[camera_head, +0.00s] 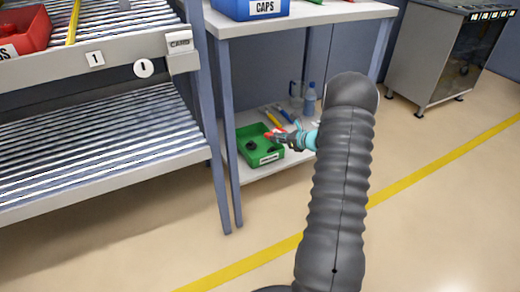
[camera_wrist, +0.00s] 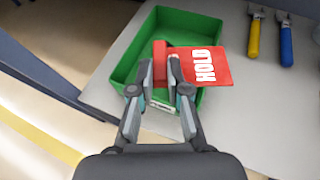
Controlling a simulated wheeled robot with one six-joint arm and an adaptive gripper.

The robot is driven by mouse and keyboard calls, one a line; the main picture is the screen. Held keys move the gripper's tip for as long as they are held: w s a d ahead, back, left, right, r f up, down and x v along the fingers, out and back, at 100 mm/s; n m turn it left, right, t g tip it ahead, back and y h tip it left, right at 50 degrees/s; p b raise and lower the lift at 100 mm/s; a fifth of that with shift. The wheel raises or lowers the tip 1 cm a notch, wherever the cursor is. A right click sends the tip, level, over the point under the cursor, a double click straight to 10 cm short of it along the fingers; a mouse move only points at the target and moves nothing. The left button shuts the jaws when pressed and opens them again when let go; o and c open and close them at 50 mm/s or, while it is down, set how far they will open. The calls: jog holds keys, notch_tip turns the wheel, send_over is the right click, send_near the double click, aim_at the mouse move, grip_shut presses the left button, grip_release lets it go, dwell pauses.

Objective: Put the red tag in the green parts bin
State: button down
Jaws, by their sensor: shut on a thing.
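The red tag (camera_wrist: 208,65), marked HOLD, is held between the fingertips of my gripper (camera_wrist: 167,72) in the wrist view. The tag sticks out to the right across the bin's right rim. The green parts bin (camera_wrist: 127,60) lies beneath the fingertips, on a light shelf. My gripper (camera_head: 272,136) is over the bin's right side there. The fingers hide part of the bin's inside, and the exact height above it cannot be told.
A yellow-handled tool (camera_wrist: 255,38) and a blue-handled tool (camera_wrist: 286,43) lie on the shelf right of the bin. A blue bottle (camera_head: 310,98) stands behind. A table leg (camera_head: 229,130) rises left of the bin. The upper shelf with a blue CAPS bin (camera_head: 250,8) is overhead.

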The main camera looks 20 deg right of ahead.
jog(key=w+a+f, duration=0.4)
jog(key=a, duration=0.1)
jog(key=shift+w+f, duration=0.1)
jog(key=shift+w, duration=0.15)
jog(key=shift+f, duration=2)
jog(key=shift+f+b, duration=0.3)
jog(key=shift+b, duration=0.05)
